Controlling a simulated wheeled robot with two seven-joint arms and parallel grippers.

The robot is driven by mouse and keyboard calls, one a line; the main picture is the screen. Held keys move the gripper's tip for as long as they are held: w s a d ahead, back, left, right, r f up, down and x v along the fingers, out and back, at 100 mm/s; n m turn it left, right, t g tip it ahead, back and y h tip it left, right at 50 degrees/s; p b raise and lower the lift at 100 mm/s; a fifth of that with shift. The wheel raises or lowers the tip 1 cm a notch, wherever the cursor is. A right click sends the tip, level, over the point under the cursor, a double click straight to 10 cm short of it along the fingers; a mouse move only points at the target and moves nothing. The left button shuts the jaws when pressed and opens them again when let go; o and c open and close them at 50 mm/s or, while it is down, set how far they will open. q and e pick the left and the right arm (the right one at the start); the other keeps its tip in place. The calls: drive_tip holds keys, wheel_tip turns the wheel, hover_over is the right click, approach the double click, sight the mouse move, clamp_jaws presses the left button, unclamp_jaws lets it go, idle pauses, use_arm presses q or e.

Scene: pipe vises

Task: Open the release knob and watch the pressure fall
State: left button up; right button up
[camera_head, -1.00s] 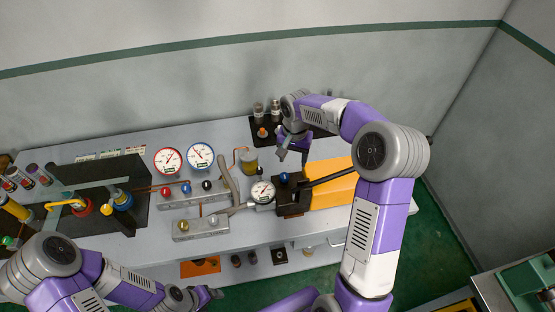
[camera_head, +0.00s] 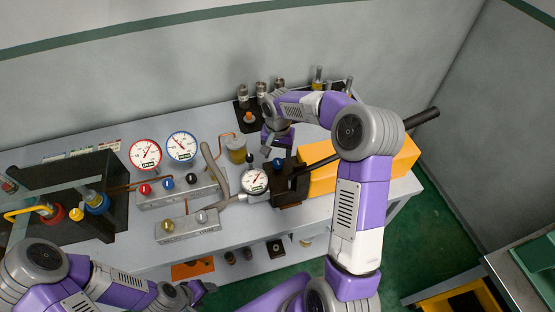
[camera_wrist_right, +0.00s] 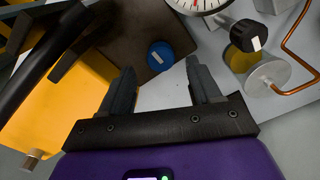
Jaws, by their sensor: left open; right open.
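A pump with a yellow body (camera_head: 325,180) and a dark block (camera_head: 290,190) stands on the bench. A blue knob (camera_head: 277,162) sits on its dark block; it also shows in the right wrist view (camera_wrist_right: 160,56). A white dial gauge (camera_head: 254,181) is beside the block, partly cut off in the wrist view (camera_wrist_right: 198,4); its reading is too small to tell. A black knob with a white mark (camera_wrist_right: 250,34) is near the gauge. My right gripper (camera_wrist_right: 161,66) is open and empty, with the blue knob between and just beyond its fingertips. My left gripper (camera_head: 205,288) is open and empty near the front edge.
A long black lever (camera_head: 420,118) crosses above the yellow body. Red-rimmed (camera_head: 145,154) and blue-rimmed (camera_head: 181,146) gauges stand behind a manifold with small knobs (camera_head: 180,190).

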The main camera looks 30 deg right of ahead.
sight(278, 161)
drive_tip(key=shift+f, duration=1.75)
drive_tip(key=shift+c, duration=0.2)
drive_tip(key=c, duration=1)
